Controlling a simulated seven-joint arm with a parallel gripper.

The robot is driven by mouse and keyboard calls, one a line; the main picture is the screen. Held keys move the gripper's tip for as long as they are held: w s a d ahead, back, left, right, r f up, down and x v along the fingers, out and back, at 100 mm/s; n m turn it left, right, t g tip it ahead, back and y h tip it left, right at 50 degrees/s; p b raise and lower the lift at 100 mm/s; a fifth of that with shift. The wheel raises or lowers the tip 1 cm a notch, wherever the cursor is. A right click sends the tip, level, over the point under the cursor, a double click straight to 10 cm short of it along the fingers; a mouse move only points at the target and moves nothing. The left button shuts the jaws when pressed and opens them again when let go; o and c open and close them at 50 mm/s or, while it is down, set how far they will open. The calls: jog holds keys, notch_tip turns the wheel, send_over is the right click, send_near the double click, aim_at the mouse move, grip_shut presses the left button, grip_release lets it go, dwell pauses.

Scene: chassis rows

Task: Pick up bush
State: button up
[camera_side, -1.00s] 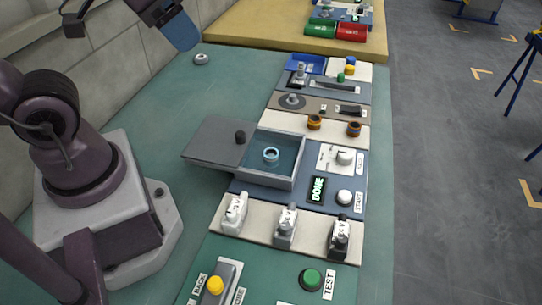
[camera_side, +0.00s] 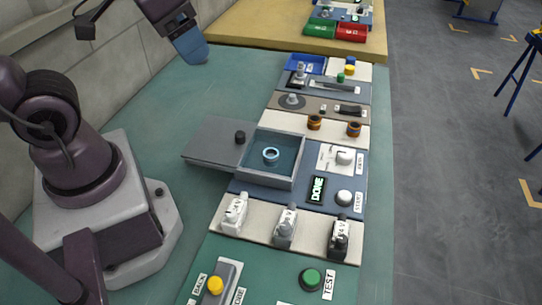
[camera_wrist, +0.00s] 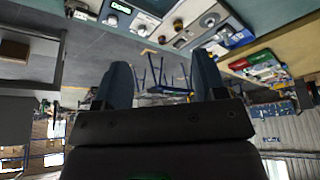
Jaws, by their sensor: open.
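A light blue ring, which looks like a bush (camera_side: 271,155), lies flat in an open grey box (camera_side: 298,172) on the bench. A second small pale ring stood at the upper left of the green bench and is now hidden behind my gripper. My gripper (camera_side: 192,52) shows its blue fingers at the upper left of the side view, over that spot and far from the box. Its height above the bench is hard to tell. In the wrist view, the two fingers (camera_wrist: 162,78) are wide apart with nothing between them. No ring shows in the wrist view.
The box's grey lid (camera_side: 215,143) with a dark knob sits to its left. Several panels with switches and knobs run along the bench. A blue tray (camera_side: 303,63) and red and green bins (camera_side: 350,33) are at the back. The bench left of the panels is clear.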

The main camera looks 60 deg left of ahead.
jog(key=w+f+m+g, duration=0.4)
jog(key=w+f+m, duration=0.25)
jog(key=f, duration=0.35)
jog(key=m, duration=1.2)
send_over(271, 156)
notch_tip(271, 156, down, 6)
jog(key=f, duration=0.7)
jog(key=shift+s+a+f, duration=0.1)
jog(key=shift+s+f, duration=0.05)
jog(key=shift+s, duration=0.15)
jog(key=shift+w+f, duration=0.15)
jog(key=shift+f, duration=1.15)
jog(key=shift+w+f, duration=0.15)
jog(key=shift+f, duration=1.15)
jog(key=c, duration=1.1)
